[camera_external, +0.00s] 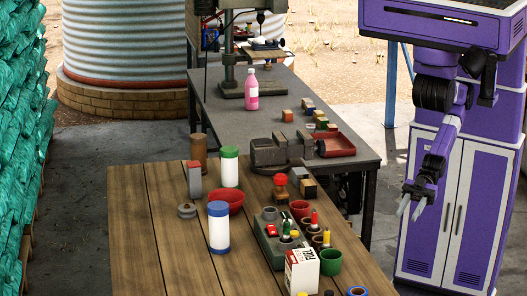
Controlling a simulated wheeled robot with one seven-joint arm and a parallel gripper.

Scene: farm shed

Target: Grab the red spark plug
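I cannot make out for certain which item is the red spark plug. Small red candidates are a red piece (271,230) in the grey-green tray (266,247) and a red-tipped upright item (314,216) to the right of that tray, both on the wooden table (165,240). My gripper (411,212) hangs at the right, in front of a purple and white cabinet, to the right of the table. Its two fingers are apart with nothing between them. It is well away from the red items and touches none of them.
White bottles (219,228), a red bowl (227,201), a white-and-red box (301,270) and a green cup (330,262) crowd the wooden table. A vise (270,152) and a red tray (335,144) are on the dark bench behind. The table's left front is clear.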

